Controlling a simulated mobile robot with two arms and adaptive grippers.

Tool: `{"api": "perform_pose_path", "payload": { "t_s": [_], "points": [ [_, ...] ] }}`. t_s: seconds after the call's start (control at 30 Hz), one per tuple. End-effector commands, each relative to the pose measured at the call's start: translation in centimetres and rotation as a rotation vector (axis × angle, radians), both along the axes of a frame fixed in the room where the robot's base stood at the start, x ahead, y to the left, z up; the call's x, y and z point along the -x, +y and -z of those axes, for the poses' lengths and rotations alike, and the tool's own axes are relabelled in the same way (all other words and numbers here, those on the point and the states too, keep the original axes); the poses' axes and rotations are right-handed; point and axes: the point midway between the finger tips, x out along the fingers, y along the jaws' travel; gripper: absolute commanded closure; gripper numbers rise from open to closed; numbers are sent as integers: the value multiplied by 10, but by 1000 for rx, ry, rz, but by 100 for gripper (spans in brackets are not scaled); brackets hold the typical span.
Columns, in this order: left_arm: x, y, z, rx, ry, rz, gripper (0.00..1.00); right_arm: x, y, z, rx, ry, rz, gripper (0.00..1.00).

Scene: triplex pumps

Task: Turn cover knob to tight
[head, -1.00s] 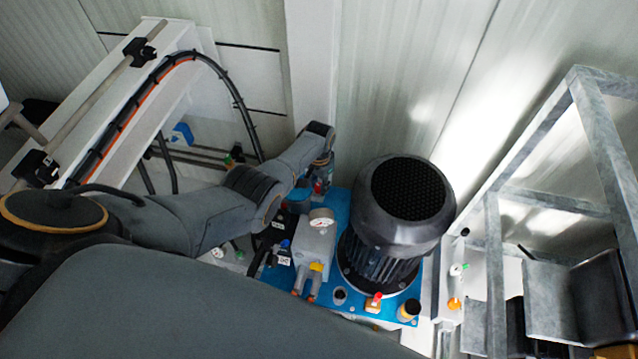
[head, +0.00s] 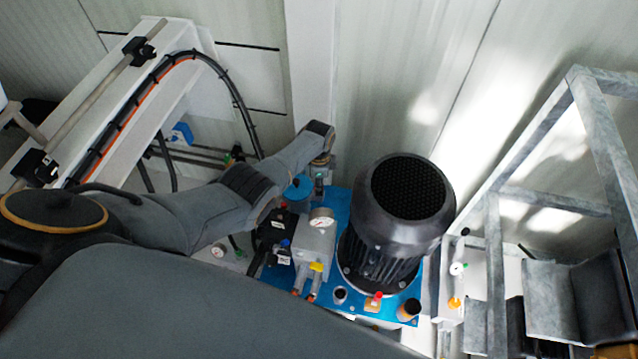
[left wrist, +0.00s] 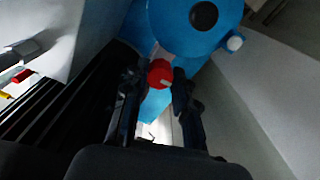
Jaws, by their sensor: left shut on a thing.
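The red round cover knob (left wrist: 160,73) shows in the left wrist view, with a pale mark on its face. It sits in front of a blue rounded body (left wrist: 195,25) with a black round cap. My left gripper (left wrist: 158,82) has one dark finger on each side of the knob and is shut on it. In the head view, my left gripper hangs under the end of my left arm, behind the grey block with a gauge (head: 318,235), and its fingers are hard to make out. My right gripper is not in view.
A large black motor (head: 398,215) stands on the blue plate (head: 340,308), close to the right of my left arm. A grey metal frame (head: 605,150) stands at the right. A white beam with a black cable (head: 120,100) is at the left.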

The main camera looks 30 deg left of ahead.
Motion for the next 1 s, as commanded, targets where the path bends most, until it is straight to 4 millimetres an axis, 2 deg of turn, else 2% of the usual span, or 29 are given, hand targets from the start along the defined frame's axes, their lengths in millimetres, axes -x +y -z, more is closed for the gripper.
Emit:
{"api": "perform_pose_path", "payload": {
  "t_s": [0.67, 0.7, 0.8, 1.0],
  "points": [
    [0, 0, 0, -1, 0, 66, 100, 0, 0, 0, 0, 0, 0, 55],
    [0, 0, 0, -1, 0, 66, 68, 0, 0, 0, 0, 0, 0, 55],
    [0, 0, 0, -1, 0, 66, 50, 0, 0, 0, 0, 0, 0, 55],
    [0, 0, 0, 0, 0, 65, 50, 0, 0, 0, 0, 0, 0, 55]
  ]
}}
